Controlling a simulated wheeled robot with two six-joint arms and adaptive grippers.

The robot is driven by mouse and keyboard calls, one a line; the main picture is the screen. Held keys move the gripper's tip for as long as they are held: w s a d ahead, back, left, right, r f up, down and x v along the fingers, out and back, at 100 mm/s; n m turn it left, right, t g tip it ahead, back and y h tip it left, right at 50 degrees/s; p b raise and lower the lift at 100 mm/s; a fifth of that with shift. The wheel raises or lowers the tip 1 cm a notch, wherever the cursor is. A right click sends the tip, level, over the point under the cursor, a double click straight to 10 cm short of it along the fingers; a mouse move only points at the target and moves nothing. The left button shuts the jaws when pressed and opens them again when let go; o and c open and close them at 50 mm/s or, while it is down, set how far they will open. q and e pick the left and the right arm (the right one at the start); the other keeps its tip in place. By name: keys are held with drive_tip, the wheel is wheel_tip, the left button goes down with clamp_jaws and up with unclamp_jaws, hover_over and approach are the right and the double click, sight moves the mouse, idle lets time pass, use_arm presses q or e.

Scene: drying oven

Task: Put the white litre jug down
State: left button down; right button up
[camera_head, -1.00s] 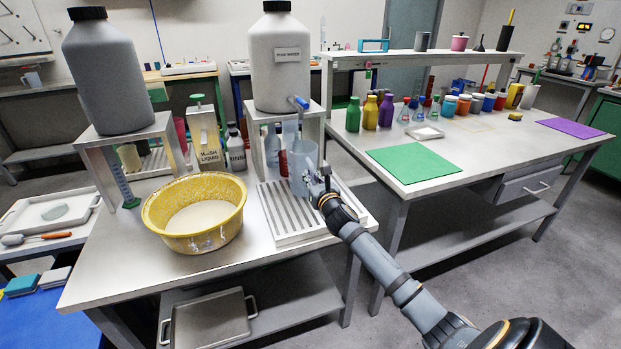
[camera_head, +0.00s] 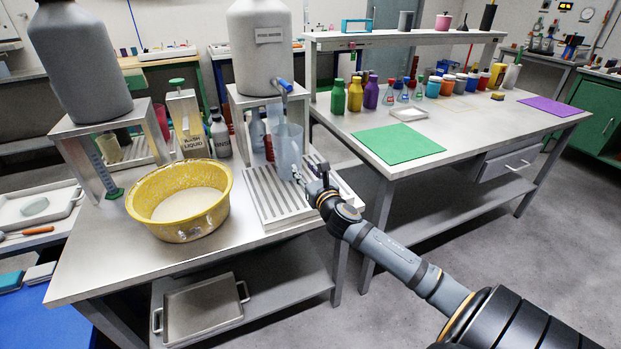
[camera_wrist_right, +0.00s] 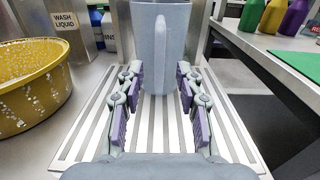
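The white litre jug (camera_head: 288,150), translucent and bluish-grey in the picture, stands upright on the slatted drain tray (camera_head: 262,213) below the blue tap (camera_head: 285,86) of the large container. In the right wrist view the jug (camera_wrist_right: 160,22) is straight ahead, its handle facing me. My right gripper (camera_head: 300,178) is in front of the jug on its near right side. In the right wrist view its fingers (camera_wrist_right: 158,88) are spread wide, with bare slats between them and a gap around the handle. The fingertips reach close to the jug's lower side. My left gripper is not in view.
A yellow speckled basin (camera_head: 180,228) stands left of the tray. The metal stand (camera_head: 236,98) rises behind the jug. The wash liquid container (camera_head: 186,125) is behind the basin. A second table with a green mat (camera_head: 398,144) is at the right, beyond a gap.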

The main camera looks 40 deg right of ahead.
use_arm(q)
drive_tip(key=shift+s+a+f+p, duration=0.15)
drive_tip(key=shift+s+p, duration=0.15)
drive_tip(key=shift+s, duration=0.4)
use_arm(e)
drive_tip(key=v, duration=0.5)
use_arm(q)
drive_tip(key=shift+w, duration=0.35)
